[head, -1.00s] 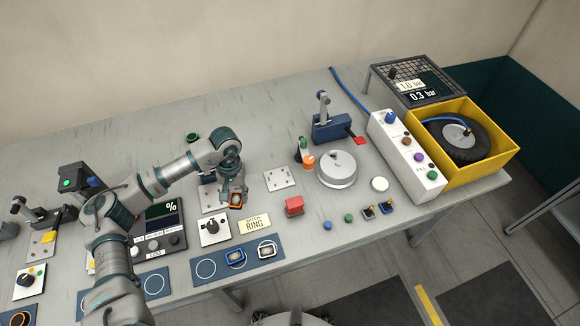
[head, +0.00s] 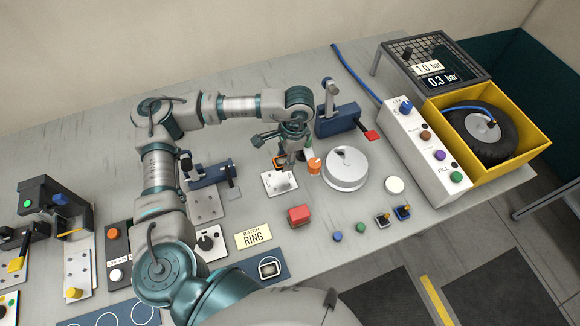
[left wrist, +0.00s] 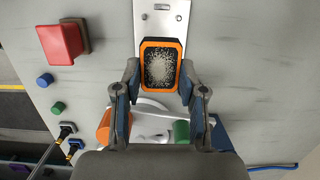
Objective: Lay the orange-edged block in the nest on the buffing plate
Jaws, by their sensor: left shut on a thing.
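The orange-edged block (left wrist: 161,64) has an orange rim and a speckled grey-white face. My left gripper (left wrist: 160,72) is shut on it, with a finger at each side. In the head view my left gripper (head: 284,160) is over a pale plate with small holes (head: 270,187), and a bit of the block (head: 278,162) shows orange. The plate also shows past the block in the left wrist view (left wrist: 162,18). The block seems held above the plate; the gap is hard to judge. I cannot make out a nest. My right gripper is not in view.
An orange cylinder (head: 314,167) and a round metal disc (head: 345,170) stand close right of my gripper. A red block (head: 299,215) is in front. A blue clamp (head: 336,121) is behind, and another (head: 210,174) is to the left.

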